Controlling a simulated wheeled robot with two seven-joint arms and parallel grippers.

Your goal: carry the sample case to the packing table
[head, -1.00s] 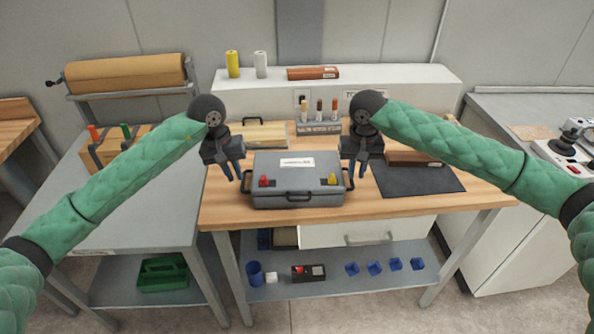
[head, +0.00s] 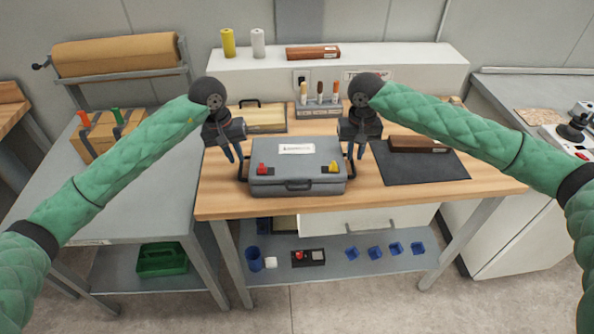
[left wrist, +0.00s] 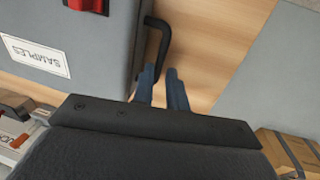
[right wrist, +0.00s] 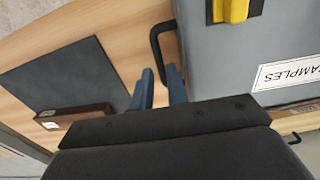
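The grey sample case (head: 270,181) lies closed on the wooden bench. It has a white SAMPLES label, a red latch, a yellow latch, a front handle and black side handles. My left gripper (head: 234,155) is open at the left side handle (left wrist: 163,40), with its fingertips around or just above it. My right gripper (head: 356,160) is open at the right side handle (right wrist: 155,42), which appears between its fingers. Neither gripper visibly clamps a handle. The grey table (head: 150,205) at the left, with a brown paper roll (head: 115,60), looks like the packing table.
A cardboard box (head: 97,140) with red and green-handled items stands on the grey table. A dark mat (head: 420,170) with a brown block lies right of the case. A clipboard (head: 262,122) and tool holder (head: 318,112) sit behind. The grey table's front is clear.

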